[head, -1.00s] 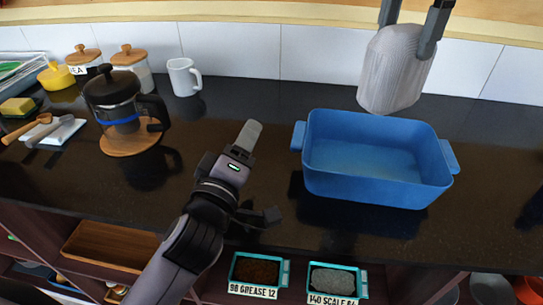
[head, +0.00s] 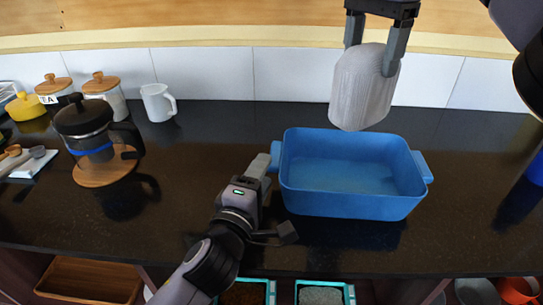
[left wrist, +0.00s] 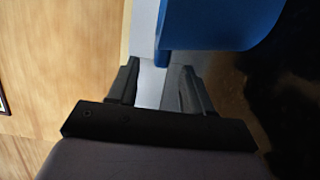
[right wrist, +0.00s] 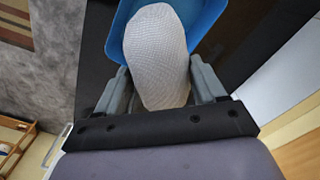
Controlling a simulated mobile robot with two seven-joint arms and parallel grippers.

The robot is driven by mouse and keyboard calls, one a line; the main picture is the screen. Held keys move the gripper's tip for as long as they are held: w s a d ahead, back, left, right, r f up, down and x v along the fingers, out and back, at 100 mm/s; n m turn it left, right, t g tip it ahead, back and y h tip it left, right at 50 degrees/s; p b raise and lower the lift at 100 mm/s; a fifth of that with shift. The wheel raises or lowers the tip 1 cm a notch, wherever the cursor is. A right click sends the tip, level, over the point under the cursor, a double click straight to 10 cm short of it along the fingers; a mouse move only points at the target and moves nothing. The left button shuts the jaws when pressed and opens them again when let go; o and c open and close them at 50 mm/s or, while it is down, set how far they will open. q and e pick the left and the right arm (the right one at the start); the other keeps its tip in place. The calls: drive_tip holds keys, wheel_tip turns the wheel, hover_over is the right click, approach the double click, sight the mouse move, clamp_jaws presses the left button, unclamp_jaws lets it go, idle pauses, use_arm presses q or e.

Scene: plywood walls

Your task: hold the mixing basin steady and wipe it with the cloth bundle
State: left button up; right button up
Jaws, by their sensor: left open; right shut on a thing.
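The blue mixing basin (head: 350,203) stands upright on the dark counter, with a handle at each end. My left gripper (head: 264,163) is open beside its left handle. In the left wrist view, the handle (left wrist: 162,30) lies just ahead of the spread fingers (left wrist: 158,82); I see no grip on it. My right gripper (head: 370,50) is shut on the pale grey cloth bundle (head: 358,95), held above the basin's back rim. In the right wrist view, the bundle (right wrist: 157,55) hides part of the basin (right wrist: 207,22).
A French press (head: 88,135) on a wooden trivet, a white mug (head: 158,102) and wooden-lidded canisters (head: 103,88) stand at the left. A tiled wall (head: 285,75) runs behind. The counter (head: 200,150) is clear between press and basin. Teal bins (head: 320,292) sit below.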

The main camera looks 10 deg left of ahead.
sight(273, 153)
use_arm(q)
drive_tip(key=shift+x, duration=3.35)
clamp_jaws()
